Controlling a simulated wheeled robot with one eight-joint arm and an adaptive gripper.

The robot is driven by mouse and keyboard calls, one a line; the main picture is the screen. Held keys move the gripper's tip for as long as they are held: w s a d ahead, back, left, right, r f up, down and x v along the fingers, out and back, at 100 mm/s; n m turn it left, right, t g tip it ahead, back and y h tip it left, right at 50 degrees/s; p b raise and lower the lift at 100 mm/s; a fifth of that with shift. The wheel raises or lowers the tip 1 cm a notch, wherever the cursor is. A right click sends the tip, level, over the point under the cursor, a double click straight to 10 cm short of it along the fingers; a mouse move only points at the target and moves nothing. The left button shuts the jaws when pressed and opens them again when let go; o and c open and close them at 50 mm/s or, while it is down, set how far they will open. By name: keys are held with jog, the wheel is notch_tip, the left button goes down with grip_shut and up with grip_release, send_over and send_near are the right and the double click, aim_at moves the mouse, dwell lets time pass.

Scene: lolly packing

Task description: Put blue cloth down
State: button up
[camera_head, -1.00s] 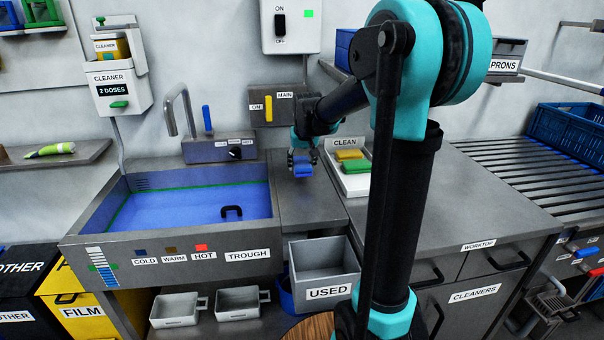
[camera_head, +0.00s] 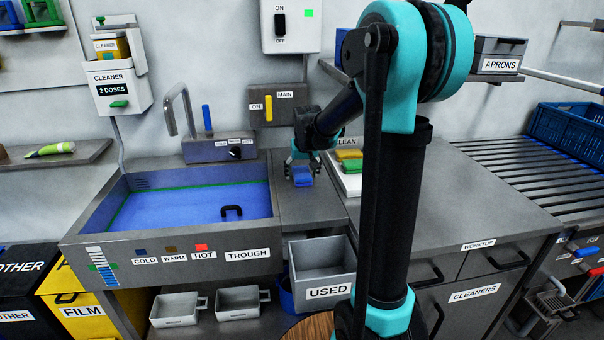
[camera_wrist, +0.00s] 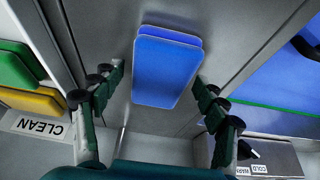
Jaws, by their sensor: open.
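The blue cloth (camera_head: 302,179) lies on the narrow metal worktop strip between the trough and the clean tray. In the wrist view the blue cloth (camera_wrist: 166,66) looks like a folded pad, lying flat just beyond the fingertips. My gripper (camera_head: 301,168) is above and behind it, pointing down, with its fingers spread. In the wrist view my gripper (camera_wrist: 160,85) is open, one finger on each side of the cloth with a gap to each. Whether the cloth's underside fully touches the surface is hard to tell.
The trough (camera_head: 180,262) of blue water is on the left. The clean tray (camera_head: 352,186) with yellow and green cloths is just right of the gripper. The grey used bin (camera_head: 322,262) sits below in front. The worktop (camera_head: 460,205) on the right is clear.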

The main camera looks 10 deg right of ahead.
jog(key=v, duration=1.2)
jog(key=shift+r, duration=0.1)
